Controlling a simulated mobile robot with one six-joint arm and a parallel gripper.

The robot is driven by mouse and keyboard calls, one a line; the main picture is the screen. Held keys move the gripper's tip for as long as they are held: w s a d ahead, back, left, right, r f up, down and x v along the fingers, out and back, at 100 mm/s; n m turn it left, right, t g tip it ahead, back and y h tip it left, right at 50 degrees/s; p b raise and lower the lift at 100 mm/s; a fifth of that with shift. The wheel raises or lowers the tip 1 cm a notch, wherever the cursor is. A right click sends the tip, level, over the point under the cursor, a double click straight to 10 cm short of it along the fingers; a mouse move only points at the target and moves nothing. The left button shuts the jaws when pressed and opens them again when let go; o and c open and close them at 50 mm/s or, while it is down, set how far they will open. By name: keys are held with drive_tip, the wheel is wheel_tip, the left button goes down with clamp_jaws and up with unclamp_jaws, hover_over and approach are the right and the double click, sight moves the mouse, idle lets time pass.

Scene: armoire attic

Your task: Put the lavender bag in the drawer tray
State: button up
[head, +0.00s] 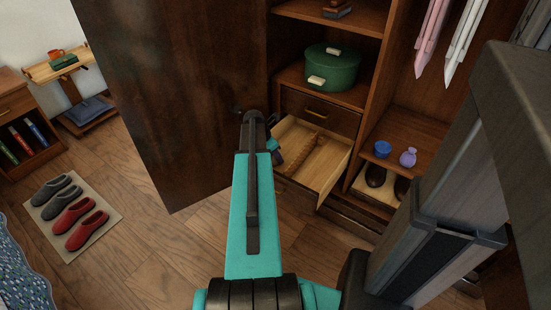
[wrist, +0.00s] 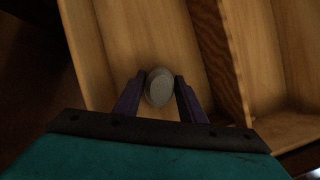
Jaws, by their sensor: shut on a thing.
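A lavender-coloured bag (head: 408,157) with a gathered neck stands on the armoire's low shelf, right of the open drawer. The drawer tray (head: 325,170) is pulled out, pale wood, with a brown divider across it. Its floor also shows in the wrist view (wrist: 165,35). My gripper (head: 275,150), partly hidden by my arm, is over the left part of the drawer. In the wrist view its fingers (wrist: 160,92) are shut on a small grey oval object (wrist: 159,87). I cannot tell what that object is, or whether it touches the tray floor.
A blue cup (head: 383,148) stands just left of the bag. Dark shoes (head: 376,175) are below that shelf. A green round box (head: 332,70) is on the shelf above the drawers. The open armoire door (head: 165,90) rises left of my arm. Slippers (head: 82,230) lie on a floor mat.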

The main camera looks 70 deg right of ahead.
drive_tip(key=shift+f, duration=0.35)
drive_tip(key=o, duration=1.1)
drive_tip(key=shift+r, duration=0.1)
drive_tip(key=p+v, duration=0.3)
drive_tip(key=v, duration=0.9)
